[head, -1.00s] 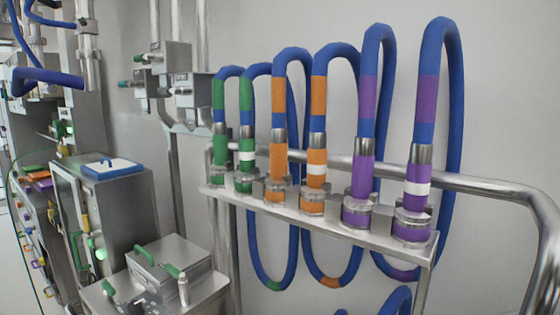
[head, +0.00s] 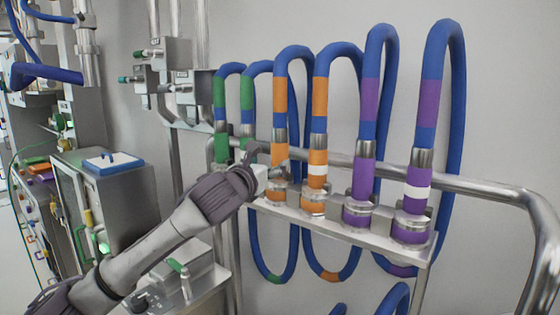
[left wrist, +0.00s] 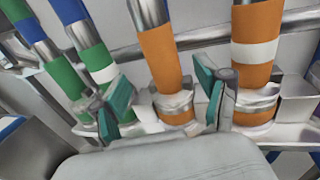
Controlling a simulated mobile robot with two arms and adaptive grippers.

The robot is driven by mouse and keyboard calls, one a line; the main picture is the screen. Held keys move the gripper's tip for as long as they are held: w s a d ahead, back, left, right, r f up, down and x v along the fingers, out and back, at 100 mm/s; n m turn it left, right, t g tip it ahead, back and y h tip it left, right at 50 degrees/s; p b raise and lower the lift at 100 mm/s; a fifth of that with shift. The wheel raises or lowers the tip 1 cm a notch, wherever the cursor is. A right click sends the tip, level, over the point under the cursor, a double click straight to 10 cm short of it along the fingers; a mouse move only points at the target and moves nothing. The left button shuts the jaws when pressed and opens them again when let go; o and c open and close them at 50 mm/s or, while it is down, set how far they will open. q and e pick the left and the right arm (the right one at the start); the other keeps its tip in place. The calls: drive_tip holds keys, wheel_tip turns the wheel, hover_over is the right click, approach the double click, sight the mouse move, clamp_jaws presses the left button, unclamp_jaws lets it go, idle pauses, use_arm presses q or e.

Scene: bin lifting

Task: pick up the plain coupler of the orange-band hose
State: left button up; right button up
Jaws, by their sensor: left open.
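The orange-band hose hangs in a loop, both ends on the rack. Its plain coupler (head: 279,154) is solid orange and stands upright on the left. Its other coupler (head: 317,170), to the right, has a white ring. My left gripper (head: 260,168) is open at the left of the plain coupler and hides part of the base and the green couplers. In the left wrist view the plain coupler (left wrist: 160,56) appears between the spread teal-padded fingers (left wrist: 163,95), ahead of the palm; I cannot tell whether they touch it. The ringed coupler (left wrist: 257,25) is outside the right finger.
Green-band couplers (left wrist: 82,72) stand close on the left. Purple-band couplers (head: 362,178) stand to the right on the same metal shelf (head: 385,240). A horizontal rail (head: 480,185) runs behind the hoses. Steel cabinets (head: 120,195) stand at the left.

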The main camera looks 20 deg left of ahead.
sight(276, 156)
use_arm(q)
drive_tip(key=shift+w+d+r, duration=0.1)
drive_tip(key=shift+w+d, duration=0.05)
drive_tip(key=shift+w, duration=0.7)
drive_tip(key=shift+w+r+p, duration=0.1)
drive_tip(key=shift+w+p, duration=0.1)
drive_tip(key=shift+p, duration=0.2)
drive_tip(key=w+p, duration=0.2)
drive_tip(key=w, duration=0.2)
drive_tip(key=shift+w+d+r+p, duration=0.15)
drive_tip(key=shift+d+r+p, duration=0.15)
drive_tip(key=shift+r+p, duration=0.1)
drive_tip(key=shift+w+f, duration=0.2)
drive_tip(key=shift+w, duration=0.15)
drive_tip(key=shift+s, duration=0.1)
drive_tip(key=c, duration=1.4)
drive_tip(key=shift+r, duration=0.1)
clamp_jaws()
